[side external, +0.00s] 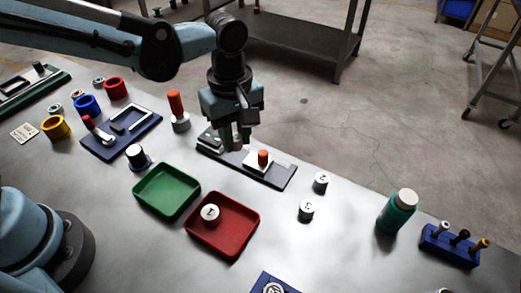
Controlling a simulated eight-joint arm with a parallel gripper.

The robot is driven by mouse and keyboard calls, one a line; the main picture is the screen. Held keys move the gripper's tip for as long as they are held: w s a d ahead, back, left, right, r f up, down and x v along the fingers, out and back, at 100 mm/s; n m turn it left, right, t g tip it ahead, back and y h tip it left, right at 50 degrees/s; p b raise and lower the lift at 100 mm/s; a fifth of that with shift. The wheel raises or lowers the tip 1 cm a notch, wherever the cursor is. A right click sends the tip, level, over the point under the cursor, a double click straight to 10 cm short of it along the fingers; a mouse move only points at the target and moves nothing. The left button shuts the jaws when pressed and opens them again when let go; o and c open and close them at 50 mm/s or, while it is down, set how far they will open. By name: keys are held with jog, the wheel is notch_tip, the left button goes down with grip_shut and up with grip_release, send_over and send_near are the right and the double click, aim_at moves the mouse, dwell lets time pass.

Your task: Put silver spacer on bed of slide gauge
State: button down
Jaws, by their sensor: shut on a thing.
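The slide gauge is a long dark base (277,177) at the middle of the table, with a pale block (251,166) and an orange knob (263,157) on it. A grey block sits at its left end (207,138). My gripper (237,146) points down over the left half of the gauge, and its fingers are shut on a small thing. The fingers mostly hide that thing; a reddish patch shows between them. I cannot tell whether it is the silver spacer, or whether it touches the bed.
A grey stand with an orange peg (176,103) is close left of my gripper. Green (167,191) and red (222,225) trays lie in front. Numbered cylinders (321,181) and a green bottle (397,212) stand to the right. Rings and a blue fixture (121,134) lie left.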

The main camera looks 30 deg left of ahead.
jog(key=w+a+f, duration=0.1)
jog(key=w, duration=0.1)
jog(key=w+a+f, duration=0.2)
jog(key=shift+f, duration=2)
jog(key=shift+f, duration=0.1)
jog(key=c, duration=0.9)
grip_release()
